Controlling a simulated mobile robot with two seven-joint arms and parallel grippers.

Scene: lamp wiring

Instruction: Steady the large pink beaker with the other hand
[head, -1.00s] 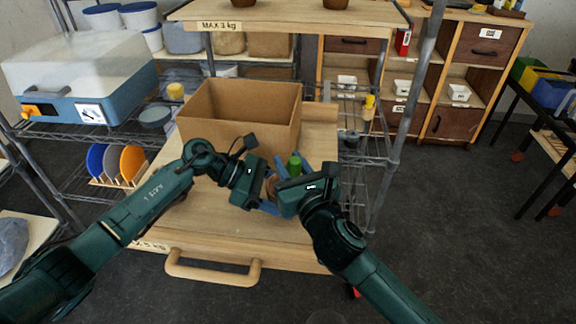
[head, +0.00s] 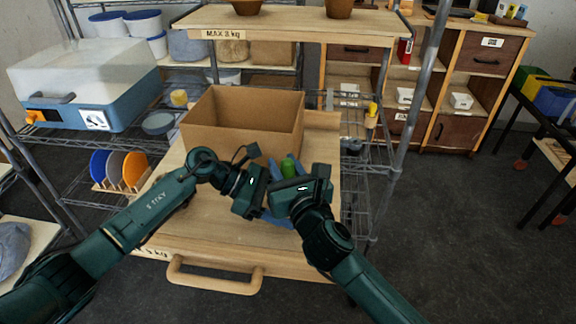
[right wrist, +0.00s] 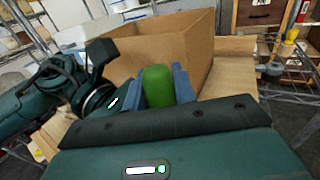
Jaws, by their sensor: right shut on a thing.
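I see no pink beaker in either view. A green rounded cylinder (head: 289,167) stands up between my two grippers, over the wooden board. In the right wrist view the green cylinder (right wrist: 158,86) sits between the blue fingers of my right gripper (right wrist: 167,88), which is shut on it. In the head view the right gripper (head: 287,182) comes in from the right; its fingers are partly hidden. My left gripper (head: 268,204) is close beside it on the left, facing it. Its fingertips are largely hidden, so its opening and any hold are unclear.
An open cardboard box (head: 243,125) stands behind the grippers on the wooden board (head: 205,225), which has a front handle (head: 213,283). Coloured discs in a rack (head: 121,170) and a blue-and-white case (head: 85,85) are at left. The board's front left is clear.

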